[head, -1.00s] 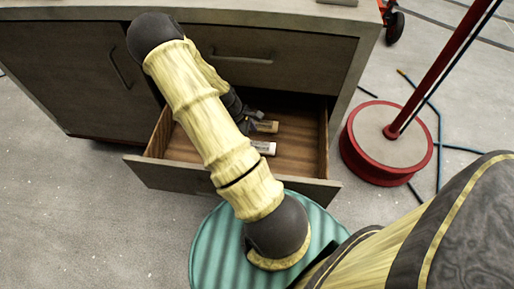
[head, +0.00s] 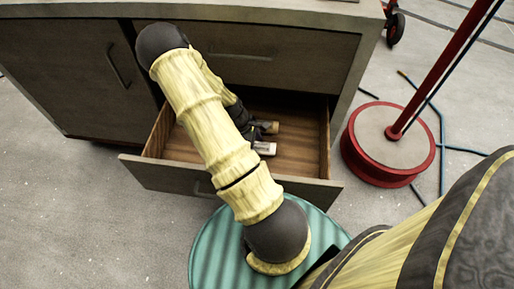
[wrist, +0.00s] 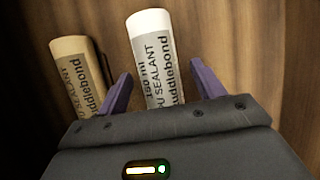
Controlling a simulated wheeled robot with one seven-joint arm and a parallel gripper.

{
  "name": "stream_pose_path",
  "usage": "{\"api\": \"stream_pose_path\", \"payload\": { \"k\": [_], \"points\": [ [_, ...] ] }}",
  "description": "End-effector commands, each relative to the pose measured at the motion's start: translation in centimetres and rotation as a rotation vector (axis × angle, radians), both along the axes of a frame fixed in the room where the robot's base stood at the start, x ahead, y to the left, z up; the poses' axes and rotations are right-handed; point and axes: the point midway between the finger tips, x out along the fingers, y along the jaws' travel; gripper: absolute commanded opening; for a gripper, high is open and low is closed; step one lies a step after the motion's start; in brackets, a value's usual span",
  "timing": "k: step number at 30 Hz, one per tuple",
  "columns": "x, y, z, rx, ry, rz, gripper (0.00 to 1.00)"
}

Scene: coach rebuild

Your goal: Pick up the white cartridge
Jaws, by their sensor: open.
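The white cartridge (wrist: 151,62) lies on the wooden drawer floor and carries dark sealant lettering. In the head view its white end (head: 265,148) shows beside my arm. My gripper (wrist: 157,84) is open, with one purple finger on each side of the white cartridge and a gap at both sides. The lower end of the cartridge is hidden behind the gripper body. A tan cartridge (wrist: 80,80) lies to the left of the white one, just outside the left finger. Its end (head: 270,127) also shows in the head view.
The open drawer (head: 302,150) has wooden walls around the cartridges, with bare floor to their right. The cabinet (head: 275,58) rises behind it. A red round base with a pole (head: 388,145) stands on the floor at right.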

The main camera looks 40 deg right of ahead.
Motion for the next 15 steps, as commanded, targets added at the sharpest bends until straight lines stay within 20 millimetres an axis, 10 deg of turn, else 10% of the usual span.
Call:
{"api": "stream_pose_path", "payload": {
  "k": [10,15],
  "points": [
    [0.01,-0.01,0.03,0.0,0.0,0.0,0.13],
    [0.0,0.0,0.04,0.0,0.0,0.0,0.13]
  ]
}}
